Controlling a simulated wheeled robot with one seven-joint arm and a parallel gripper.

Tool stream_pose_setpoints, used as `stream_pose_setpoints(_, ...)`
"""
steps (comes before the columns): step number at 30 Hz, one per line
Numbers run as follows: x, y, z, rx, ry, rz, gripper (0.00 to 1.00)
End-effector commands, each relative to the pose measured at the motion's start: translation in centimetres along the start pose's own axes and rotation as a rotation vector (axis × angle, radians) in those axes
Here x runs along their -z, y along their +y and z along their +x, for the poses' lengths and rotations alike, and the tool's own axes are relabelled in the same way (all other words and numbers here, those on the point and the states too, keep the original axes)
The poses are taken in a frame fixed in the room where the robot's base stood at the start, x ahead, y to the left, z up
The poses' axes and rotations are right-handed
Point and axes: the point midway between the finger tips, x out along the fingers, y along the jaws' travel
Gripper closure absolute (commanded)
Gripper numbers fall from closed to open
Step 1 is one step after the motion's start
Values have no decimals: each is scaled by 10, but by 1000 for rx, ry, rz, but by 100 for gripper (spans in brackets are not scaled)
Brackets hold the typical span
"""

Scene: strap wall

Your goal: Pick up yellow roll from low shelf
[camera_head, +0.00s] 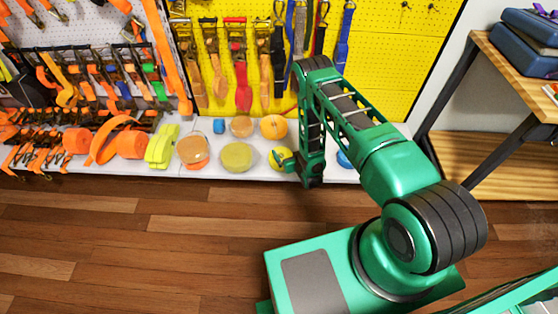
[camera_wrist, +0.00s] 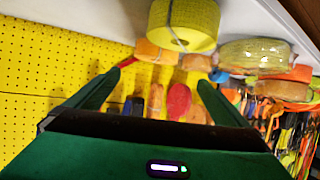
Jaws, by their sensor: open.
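A yellow roll (camera_head: 277,157) sits on the low white shelf (camera_head: 210,172), partly hidden by the end of my arm. In the wrist view a yellow roll (camera_wrist: 186,18) with a central hole shows large at the top, beyond my fingertips. My gripper (camera_head: 288,163) is low beside the roll at the shelf's front. In the wrist view my gripper (camera_wrist: 157,80) has its two green fingers spread wide with nothing held between them. A second, wider yellow roll (camera_head: 237,157) lies to the left on the same shelf.
Orange rolls (camera_head: 273,127) and a tan roll (camera_head: 193,150) stand close by on the shelf. A blue roll (camera_head: 344,159) is right of my arm. Straps hang on the yellow pegboard (camera_head: 390,60). A wooden table (camera_head: 515,70) stands right. The floor (camera_head: 130,230) in front is clear.

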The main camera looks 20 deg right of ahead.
Motion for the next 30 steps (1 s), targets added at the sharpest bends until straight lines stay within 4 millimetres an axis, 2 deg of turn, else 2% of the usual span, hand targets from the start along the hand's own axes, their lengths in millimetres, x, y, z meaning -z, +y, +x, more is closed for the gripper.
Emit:
stream_pose_setpoints(1, -20, -7, -5, 7, 15, 4, 0)
stream_pose_setpoints(3, -36, -14, -12, 14, 46, 9, 0)
stream_pose_setpoints(6, -54, -21, -21, 19, 79, 16, 0)
stream_pose_setpoints(10, -66, -26, -28, 22, 106, 23, 0)
stream_pose_setpoints(14, -68, -28, -21, 22, 117, 25, 0)
stream_pose_setpoints(22, -64, -28, 17, 21, 117, 25, 0)
stream_pose_setpoints(30, -63, -28, 35, 21, 115, 25, 0)
